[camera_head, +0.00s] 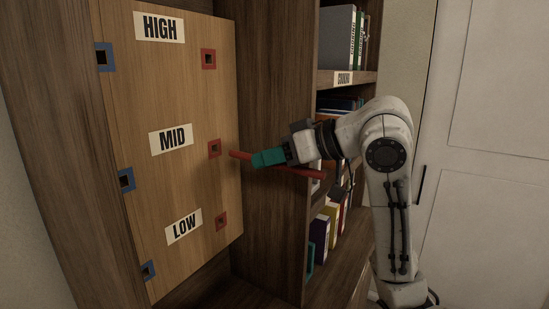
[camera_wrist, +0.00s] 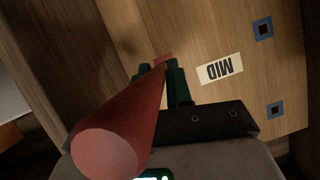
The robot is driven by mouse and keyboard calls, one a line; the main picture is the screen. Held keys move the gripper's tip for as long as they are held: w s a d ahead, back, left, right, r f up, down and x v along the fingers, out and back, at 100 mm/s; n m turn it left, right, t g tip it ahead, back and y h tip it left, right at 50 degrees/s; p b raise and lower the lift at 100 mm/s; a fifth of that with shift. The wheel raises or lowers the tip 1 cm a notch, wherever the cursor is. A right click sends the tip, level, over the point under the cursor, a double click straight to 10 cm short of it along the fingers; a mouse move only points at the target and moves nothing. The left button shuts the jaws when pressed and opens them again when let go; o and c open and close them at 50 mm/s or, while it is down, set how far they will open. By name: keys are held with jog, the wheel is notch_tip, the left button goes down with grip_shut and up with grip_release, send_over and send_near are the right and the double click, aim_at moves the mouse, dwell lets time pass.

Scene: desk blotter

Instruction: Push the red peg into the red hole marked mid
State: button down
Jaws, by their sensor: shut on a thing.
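The red peg (camera_head: 308,174) is held by my gripper (camera_head: 268,157), whose green fingers are closed around it near its front end. Its short front end points left at the upright board, just right of the red-framed hole in the MID row (camera_head: 214,148); a small gap seems to show between them. The peg is slightly tilted in the head view, its rear end lower. In the wrist view the peg (camera_wrist: 120,125) runs from the near end to between the fingers (camera_wrist: 161,80). A red patch (camera_wrist: 162,58) shows beyond them; I cannot tell whether it is peg tip or hole frame.
The wooden board (camera_head: 180,90) also has red holes in the HIGH row (camera_head: 208,59) and LOW row (camera_head: 221,221). Blue-framed holes (camera_head: 126,181) line its left side. A cabinet side panel (camera_head: 275,100) and bookshelf (camera_head: 340,78) stand close to the right.

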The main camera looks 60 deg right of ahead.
aim_at(248, 155)
jog(key=shift+w+a+r+h+p, duration=0.15)
jog(key=shift+w+p, duration=0.1)
jog(key=shift+w, duration=0.55)
jog(key=shift+w+a+r+h+p, duration=0.15)
jog(key=shift+w+p, duration=0.05)
jog(key=shift+w, duration=0.55)
jog(key=shift+p, duration=0.85)
dwell(0.6)
jog(key=shift+w+a+p, duration=0.15)
jog(key=shift+w+p, duration=0.5)
jog(key=shift+w, duration=2.9)
jog(key=c, duration=0.9)
grip_release()
jog(key=shift+c, duration=0.2)
jog(key=v, duration=1.1)
jog(key=shift+w+r, duration=0.1)
